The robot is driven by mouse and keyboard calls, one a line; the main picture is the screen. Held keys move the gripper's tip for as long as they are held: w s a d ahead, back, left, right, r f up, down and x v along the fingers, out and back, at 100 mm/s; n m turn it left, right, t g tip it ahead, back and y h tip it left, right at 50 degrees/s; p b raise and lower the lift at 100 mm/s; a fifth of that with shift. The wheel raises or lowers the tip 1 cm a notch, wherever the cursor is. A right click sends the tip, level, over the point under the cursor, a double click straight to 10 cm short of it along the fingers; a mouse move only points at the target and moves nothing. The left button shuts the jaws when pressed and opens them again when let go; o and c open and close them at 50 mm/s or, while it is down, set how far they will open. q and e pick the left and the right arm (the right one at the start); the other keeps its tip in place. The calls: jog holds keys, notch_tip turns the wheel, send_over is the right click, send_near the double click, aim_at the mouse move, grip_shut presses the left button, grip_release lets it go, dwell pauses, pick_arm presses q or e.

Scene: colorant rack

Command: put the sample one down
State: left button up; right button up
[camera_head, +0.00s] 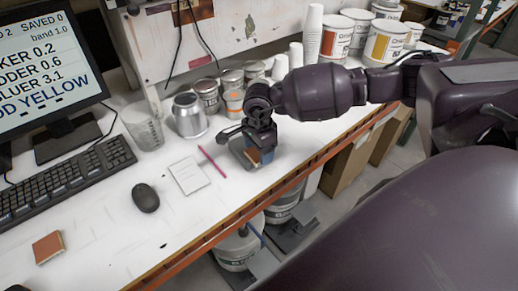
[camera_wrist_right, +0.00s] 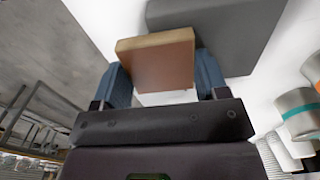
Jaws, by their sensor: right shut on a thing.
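My right gripper (camera_head: 259,150) is shut on a small brown, orange-tinted sample block (camera_head: 253,156) above the right part of the white bench. In the right wrist view the sample (camera_wrist_right: 158,62) sits between the two blue fingers of the gripper (camera_wrist_right: 163,85), its flat brown face towards the camera. A dark grey flat object (camera_head: 238,146) lies right by the held sample; it also shows behind the sample in the right wrist view (camera_wrist_right: 235,25). Whether the sample touches it I cannot tell. A similar brown block (camera_head: 48,247) lies at the front left of the bench. My left gripper is out of view.
A notepad (camera_head: 188,175), a pink pencil (camera_head: 211,160) and a black mouse (camera_head: 145,197) lie left of the gripper. A metal can (camera_head: 188,115), a clear beaker (camera_head: 143,128) and several tins stand behind. The bench front (camera_head: 180,235) is clear.

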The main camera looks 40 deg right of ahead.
jog(key=shift+f, duration=0.15)
jog(key=o, duration=0.9)
jog(key=shift+r, duration=0.25)
notch_tip(320, 180, up, 12)
jog(key=b, duration=0.1)
jog(key=shift+f, duration=0.1)
